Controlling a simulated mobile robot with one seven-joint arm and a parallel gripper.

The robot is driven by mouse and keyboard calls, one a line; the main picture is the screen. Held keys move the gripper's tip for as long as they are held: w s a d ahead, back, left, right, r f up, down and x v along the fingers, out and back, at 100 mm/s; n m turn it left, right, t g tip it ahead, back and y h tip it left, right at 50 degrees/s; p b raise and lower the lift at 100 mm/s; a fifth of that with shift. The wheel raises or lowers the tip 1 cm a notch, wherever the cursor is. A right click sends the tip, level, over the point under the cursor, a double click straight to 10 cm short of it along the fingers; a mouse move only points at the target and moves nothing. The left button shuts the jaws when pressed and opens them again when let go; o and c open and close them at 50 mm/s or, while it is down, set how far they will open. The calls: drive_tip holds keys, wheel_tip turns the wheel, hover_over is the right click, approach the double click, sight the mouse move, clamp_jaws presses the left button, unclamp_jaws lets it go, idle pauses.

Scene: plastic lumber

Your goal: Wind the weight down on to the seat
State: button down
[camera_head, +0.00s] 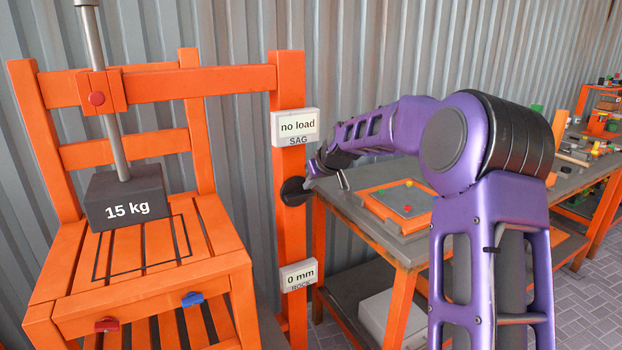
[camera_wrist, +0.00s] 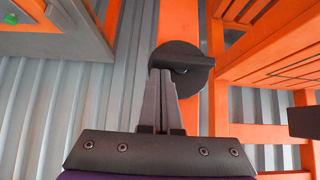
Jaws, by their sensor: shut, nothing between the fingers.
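The dark grey weight (camera_head: 125,205), marked "15 kg", hangs on a steel rod (camera_head: 114,140) over the slatted seat (camera_head: 200,268) of an orange chair. I cannot tell how big the gap below it is. A dark round crank wheel (camera_head: 291,192) sits on the orange post to the right. In the wrist view the wheel (camera_wrist: 190,82) carries a bar-like handle (camera_wrist: 180,57). My gripper (camera_head: 311,172) is at the wheel. Its fingers (camera_wrist: 161,75) are together, empty, and overlap the wheel in view; contact is unclear. The weight's edge (camera_wrist: 305,122) shows at right.
The upper sign (camera_head: 295,127) reads "no load", SAG; the lower sign (camera_head: 299,275) reads "0 mm", ROCK. A workbench (camera_head: 408,245) with an orange-framed board stands right, behind my arm.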

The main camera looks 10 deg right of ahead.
drive_tip(key=shift+w+d+f+m+g+y, duration=0.1)
drive_tip(key=shift+d+f+m+g+y, duration=0.3)
drive_tip(key=shift+y, duration=0.4)
idle(0.6)
